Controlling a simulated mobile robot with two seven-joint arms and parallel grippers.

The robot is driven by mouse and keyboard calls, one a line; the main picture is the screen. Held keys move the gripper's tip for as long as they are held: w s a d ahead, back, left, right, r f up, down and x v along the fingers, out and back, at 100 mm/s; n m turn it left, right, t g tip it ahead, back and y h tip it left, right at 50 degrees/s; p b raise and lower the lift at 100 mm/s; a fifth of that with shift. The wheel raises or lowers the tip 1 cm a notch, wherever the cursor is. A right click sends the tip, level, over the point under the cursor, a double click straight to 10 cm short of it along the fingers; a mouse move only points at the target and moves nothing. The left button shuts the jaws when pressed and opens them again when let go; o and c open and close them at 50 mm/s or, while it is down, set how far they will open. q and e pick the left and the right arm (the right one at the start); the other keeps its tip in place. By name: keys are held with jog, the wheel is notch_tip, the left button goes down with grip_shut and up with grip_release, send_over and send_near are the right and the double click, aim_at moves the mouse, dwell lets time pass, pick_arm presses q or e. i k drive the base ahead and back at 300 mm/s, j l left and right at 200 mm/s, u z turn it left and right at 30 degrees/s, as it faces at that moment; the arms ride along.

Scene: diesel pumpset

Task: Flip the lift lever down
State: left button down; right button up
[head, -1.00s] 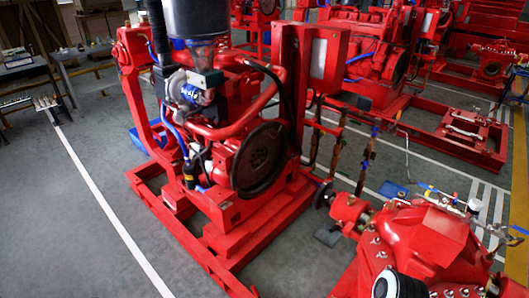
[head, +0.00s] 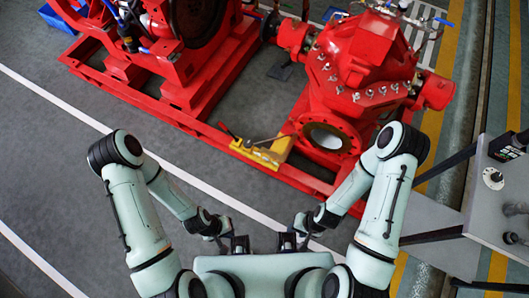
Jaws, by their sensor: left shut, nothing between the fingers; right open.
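In the head view, a small yellow device (head: 264,153) stands by the red base frame, with a thin lever-like bar and a small dark-tipped handle (head: 229,133) on it. I cannot tell for sure whether either is the lift lever. My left gripper (head: 239,244) is shut and empty, low in the middle of the view. My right gripper (head: 287,242) is open and empty just to its right. Both are nearer to me than the yellow device and apart from it.
A red pump (head: 365,62) with an open round flange (head: 326,137) stands beyond. The red engine (head: 180,50) is at the upper left. A grey control panel (head: 497,205) with knobs stands at the right. Grey floor (head: 60,140) at the left is clear.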

aim_at(223, 125)
jog(key=k+j, duration=0.1)
jog(key=j+z, duration=0.1)
jog(key=z, duration=0.3)
jog(key=j+z, duration=0.1)
jog(key=z, duration=0.3)
jog(key=j+z, duration=0.1)
jog(key=z, duration=0.3)
jog(key=j+z, duration=0.15)
jog(key=z, duration=0.25)
jog(key=j+z, duration=0.25)
jog(key=k+j+z, duration=0.15)
jog(key=j+z, duration=0.15)
jog(key=k+j+z, duration=0.1)
jog(key=j+z, duration=0.15)
jog(key=j, duration=0.15)
jog(key=k+j, duration=0.2)
jog(key=j, duration=0.2)
jog(key=k+j+z, duration=0.1)
jog(key=k+j, duration=0.15)
jog(key=j, duration=0.2)
jog(key=k+j+z, duration=0.1)
jog(key=k+j, duration=0.15)
jog(key=j, duration=0.15)
jog(key=k+j, duration=0.25)
jog(key=j, duration=0.15)
jog(key=k+l+u, duration=0.1)
jog(key=u, duration=0.25)
